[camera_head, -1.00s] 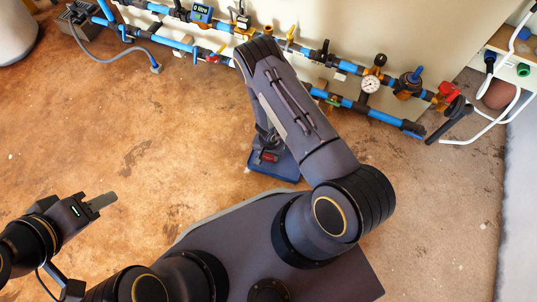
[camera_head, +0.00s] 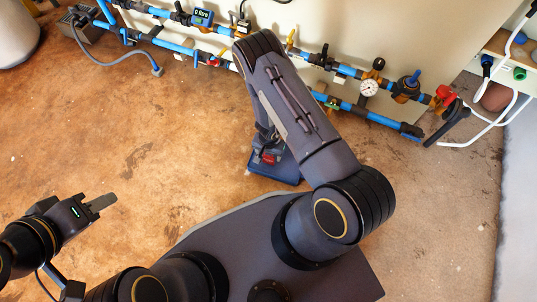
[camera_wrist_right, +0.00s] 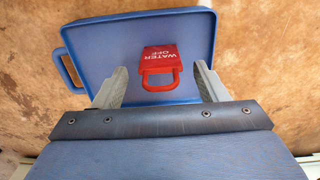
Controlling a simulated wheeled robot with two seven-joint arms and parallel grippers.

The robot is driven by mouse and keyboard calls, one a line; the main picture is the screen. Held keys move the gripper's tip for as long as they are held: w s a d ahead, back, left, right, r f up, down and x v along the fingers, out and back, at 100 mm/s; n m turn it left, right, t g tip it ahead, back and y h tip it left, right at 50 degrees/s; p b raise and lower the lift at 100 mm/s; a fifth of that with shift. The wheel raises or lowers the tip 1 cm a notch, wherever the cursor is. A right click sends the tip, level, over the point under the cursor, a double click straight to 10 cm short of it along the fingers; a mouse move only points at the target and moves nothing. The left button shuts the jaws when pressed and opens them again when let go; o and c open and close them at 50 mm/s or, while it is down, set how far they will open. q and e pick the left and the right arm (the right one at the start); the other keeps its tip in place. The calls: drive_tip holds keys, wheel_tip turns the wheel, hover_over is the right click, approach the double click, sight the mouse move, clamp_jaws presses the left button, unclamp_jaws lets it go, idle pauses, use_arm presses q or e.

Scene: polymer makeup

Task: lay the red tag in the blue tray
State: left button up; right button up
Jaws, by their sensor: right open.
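The red tag (camera_wrist_right: 159,58) with white "WATER OFF" lettering and a loop lies within the rim of the blue tray (camera_wrist_right: 195,30) in the right wrist view. In the head view, the red tag (camera_head: 268,158) shows in the tray (camera_head: 272,173) on the floor, partly behind my arm. My right gripper (camera_wrist_right: 160,76) is open just above the tray, one finger to each side of the tag's loop, with gaps between. My left gripper (camera_head: 103,202) is far to the left, away from the tray; its fingers show edge-on and seem empty.
Blue pipes with valves and a round gauge (camera_head: 369,88) run along the wall behind the tray. A grey hose (camera_head: 112,60) lies at the upper left. A shelf with white tubing (camera_head: 500,62) stands at the right. The brown floor left of the tray is clear.

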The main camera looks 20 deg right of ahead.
wheel_tip(320, 180, up, 9)
drive_tip(key=p, duration=0.3)
drive_tip(key=w+a+r+n+t+y, duration=0.1)
drive_tip(key=r+y, duration=0.1)
drive_tip(key=r, duration=0.8)
drive_tip(key=w+a+r+t+y, duration=0.1)
drive_tip(key=r+y, duration=0.1)
drive_tip(key=r, duration=0.8)
drive_tip(key=w+a+r+n+t+y, duration=0.1)
drive_tip(key=a+r+y, duration=0.1)
drive_tip(key=r, duration=0.8)
drive_tip(key=s+d+r+n+t, duration=0.1)
drive_tip(key=s+r+n, duration=0.2)
drive_tip(key=s+r, duration=0.65)
drive_tip(key=s+d+r+n+t+h, duration=0.1)
drive_tip(key=s+d+r+n+h, duration=0.1)
drive_tip(key=s, duration=0.8)
wheel_tip(320, 180, up, 2)
drive_tip(key=shift+s+d+r+t, duration=0.15)
drive_tip(key=shift+s+d+t, duration=0.15)
drive_tip(key=shift+d, duration=0.25)
drive_tip(key=shift+w+r, duration=0.1)
